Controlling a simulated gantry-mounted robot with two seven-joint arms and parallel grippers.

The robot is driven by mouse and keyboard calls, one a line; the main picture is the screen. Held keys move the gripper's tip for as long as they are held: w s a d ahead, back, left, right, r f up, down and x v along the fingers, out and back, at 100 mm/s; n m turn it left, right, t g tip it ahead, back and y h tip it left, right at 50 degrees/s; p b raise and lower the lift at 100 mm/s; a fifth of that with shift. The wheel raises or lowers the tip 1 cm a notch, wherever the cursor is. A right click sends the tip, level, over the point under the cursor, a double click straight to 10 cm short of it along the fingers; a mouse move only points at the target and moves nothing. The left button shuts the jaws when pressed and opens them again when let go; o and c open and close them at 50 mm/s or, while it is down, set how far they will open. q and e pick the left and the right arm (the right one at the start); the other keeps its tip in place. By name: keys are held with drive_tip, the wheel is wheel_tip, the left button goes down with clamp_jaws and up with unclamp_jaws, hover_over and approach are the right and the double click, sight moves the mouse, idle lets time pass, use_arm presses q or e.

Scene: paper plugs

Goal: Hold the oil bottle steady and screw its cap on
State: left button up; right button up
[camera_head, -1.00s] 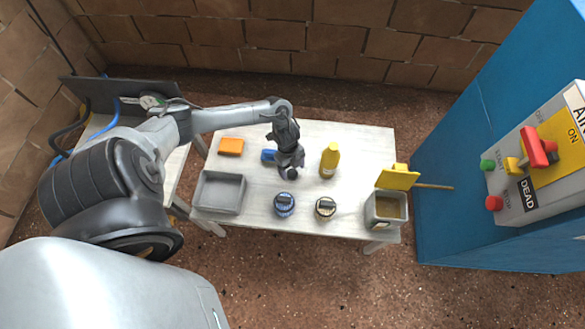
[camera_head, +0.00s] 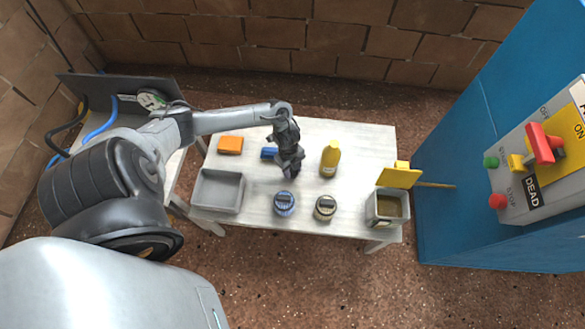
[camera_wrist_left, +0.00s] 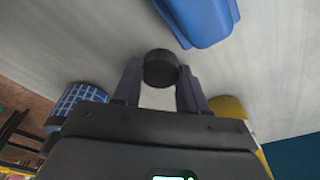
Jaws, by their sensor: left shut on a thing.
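The oil bottle (camera_head: 330,160) is yellow and stands upright on the table, right of my left gripper (camera_head: 290,170). In the left wrist view it shows in part behind the gripper at the right edge (camera_wrist_left: 230,108). A small round black cap (camera_wrist_left: 160,66) sits between the fingertips of my left gripper, which is shut on it, low over or at the table; I cannot tell if it is lifted. In the head view the gripper mostly hides the cap. My right gripper is out of view.
A blue object (camera_head: 269,153) and an orange block (camera_head: 230,145) lie at the left. A grey tray (camera_head: 219,191), a blue jar (camera_head: 284,203), a dark-lidded jar (camera_head: 325,207) and a grey bin (camera_head: 387,207) line the front edge. A yellow-headed tool (camera_head: 399,177) overhangs the right edge.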

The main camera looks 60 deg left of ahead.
sight(294, 172)
use_arm(q)
drive_tip(key=shift+r, duration=0.1)
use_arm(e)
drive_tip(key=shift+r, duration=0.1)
use_arm(q)
drive_tip(key=shift+r+p, duration=0.45)
wheel_tip(294, 172, up, 3)
drive_tip(key=shift+r+p, duration=0.1)
drive_tip(key=shift+p, duration=1.1)
drive_tip(key=w+d+r+p, duration=0.5)
drive_tip(key=w+d+r, duration=0.1)
drive_tip(key=d, duration=0.3)
drive_tip(key=shift+w+d+r, duration=0.35)
drive_tip(key=shift+w, duration=0.05)
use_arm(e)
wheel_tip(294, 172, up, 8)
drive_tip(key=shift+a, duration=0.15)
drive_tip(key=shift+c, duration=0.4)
